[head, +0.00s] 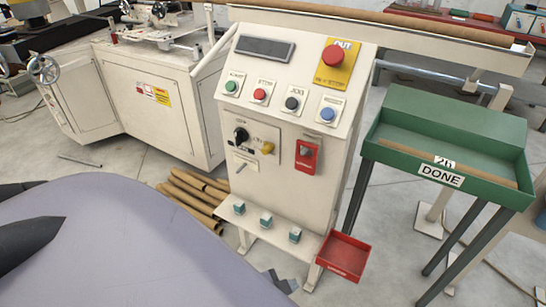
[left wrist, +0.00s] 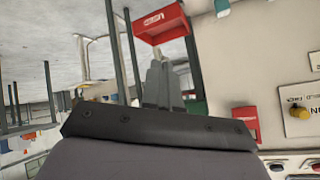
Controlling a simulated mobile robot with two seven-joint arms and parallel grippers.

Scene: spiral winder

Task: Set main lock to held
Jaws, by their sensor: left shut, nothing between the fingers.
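The cream control cabinet (head: 296,110) stands in the middle of the head view. On its front are a black rotary knob (head: 241,134), a yellow handle (head: 267,148) and a red plate with a dark switch (head: 306,155). I cannot read which one is labelled main lock. In the left wrist view, a yellow knob (left wrist: 299,110) and a red plate (left wrist: 245,121) show at the right. My left gripper (head: 283,281) is low in front of the cabinet, apart from these controls. Its fingers (left wrist: 162,78) are together and empty. My right gripper is not in view.
A red tray (head: 343,258) juts out at the cabinet's lower right, near my left fingers. Small teal blocks (head: 265,220) sit on the low shelf. Cardboard tubes (head: 190,198) lie on the floor at left. A green "DONE" tray (head: 445,135) stands at right.

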